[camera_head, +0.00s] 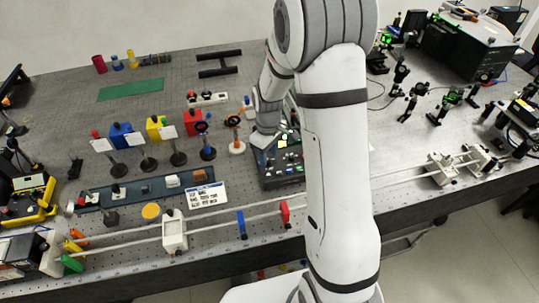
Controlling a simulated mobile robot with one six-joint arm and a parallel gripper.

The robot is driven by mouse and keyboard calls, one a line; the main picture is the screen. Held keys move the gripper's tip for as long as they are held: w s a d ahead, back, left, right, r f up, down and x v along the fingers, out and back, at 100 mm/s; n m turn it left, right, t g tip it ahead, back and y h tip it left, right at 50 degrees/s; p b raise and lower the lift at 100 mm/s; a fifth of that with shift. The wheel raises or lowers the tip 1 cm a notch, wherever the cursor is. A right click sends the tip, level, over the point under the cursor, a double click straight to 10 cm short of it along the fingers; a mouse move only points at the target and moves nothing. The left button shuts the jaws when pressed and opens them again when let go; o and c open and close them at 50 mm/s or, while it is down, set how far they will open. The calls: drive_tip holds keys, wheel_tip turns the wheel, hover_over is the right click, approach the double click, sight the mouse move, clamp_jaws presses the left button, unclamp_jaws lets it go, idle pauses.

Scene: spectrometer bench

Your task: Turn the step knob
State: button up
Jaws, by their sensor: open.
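My gripper (264,146) reaches down over a black control box (272,180) near the middle of the bench. The box has a small lit yellow panel (283,144) and small controls on its top and front. The jaws are small in the picture and seem to hold nothing. I cannot tell which control is the step knob, or whether the gripper touches it.
Left of the box stand post-mounted cards (142,146), a dark rail (143,189) and a printed card (206,194). A long white rail with a white carriage (174,236) and a red block (284,214) runs along the front. Optics posts (413,97) stand at right.

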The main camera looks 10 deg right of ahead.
sight(268, 163)
drive_tip(key=shift+f, duration=1.2)
drive_tip(key=shift+c, duration=0.6)
clamp_jaws()
